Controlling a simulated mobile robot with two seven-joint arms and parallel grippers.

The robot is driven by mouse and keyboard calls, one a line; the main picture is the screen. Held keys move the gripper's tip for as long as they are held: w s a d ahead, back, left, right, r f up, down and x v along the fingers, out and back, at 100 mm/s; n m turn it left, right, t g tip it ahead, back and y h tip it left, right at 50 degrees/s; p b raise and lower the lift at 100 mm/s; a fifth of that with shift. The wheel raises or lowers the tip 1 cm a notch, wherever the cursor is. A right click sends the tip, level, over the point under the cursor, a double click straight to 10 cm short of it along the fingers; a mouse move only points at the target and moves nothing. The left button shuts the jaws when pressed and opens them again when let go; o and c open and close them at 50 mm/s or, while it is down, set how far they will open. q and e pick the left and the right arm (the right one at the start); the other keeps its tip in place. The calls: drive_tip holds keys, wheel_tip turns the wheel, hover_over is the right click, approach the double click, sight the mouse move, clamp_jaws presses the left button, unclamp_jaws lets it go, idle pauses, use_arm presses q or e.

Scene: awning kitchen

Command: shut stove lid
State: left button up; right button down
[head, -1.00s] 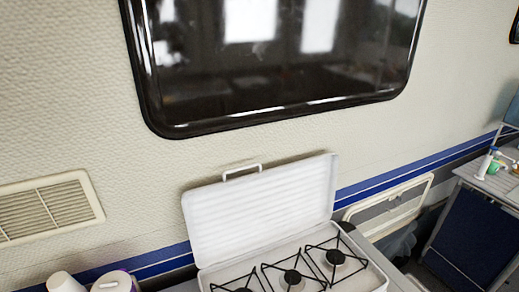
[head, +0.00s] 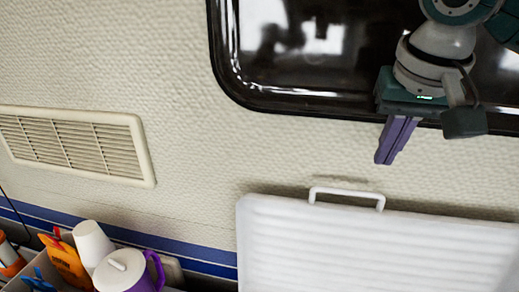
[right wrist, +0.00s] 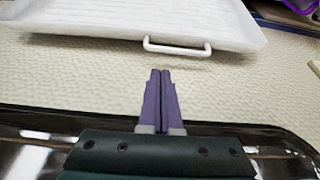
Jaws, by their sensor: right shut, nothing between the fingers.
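The white stove lid (head: 370,245) stands open and upright against the wall, with a white handle (head: 346,194) on its top edge. The stove's burners are out of the head view now. My right gripper (head: 385,160) is above the lid and a little right of the handle, in front of the window's lower edge. Its purple fingers are shut and empty, apart from the lid. In the right wrist view the shut fingers (right wrist: 161,72) point toward the lid (right wrist: 135,18) and its handle (right wrist: 178,47), with a small gap between. My left gripper is not in view.
A dark-framed window (head: 300,70) is on the wall behind my right arm. A wall vent (head: 75,143) is at left. A purple and white pitcher (head: 125,272), a white cup (head: 92,243) and an orange packet (head: 66,262) crowd the lower left.

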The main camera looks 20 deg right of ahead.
drive_tip(key=p, duration=0.1)
hover_over(360, 208)
wheel_tip(360, 208, down, 9)
drive_tip(key=shift+f, duration=0.1)
drive_tip(key=shift+s, duration=0.1)
idle(0.4)
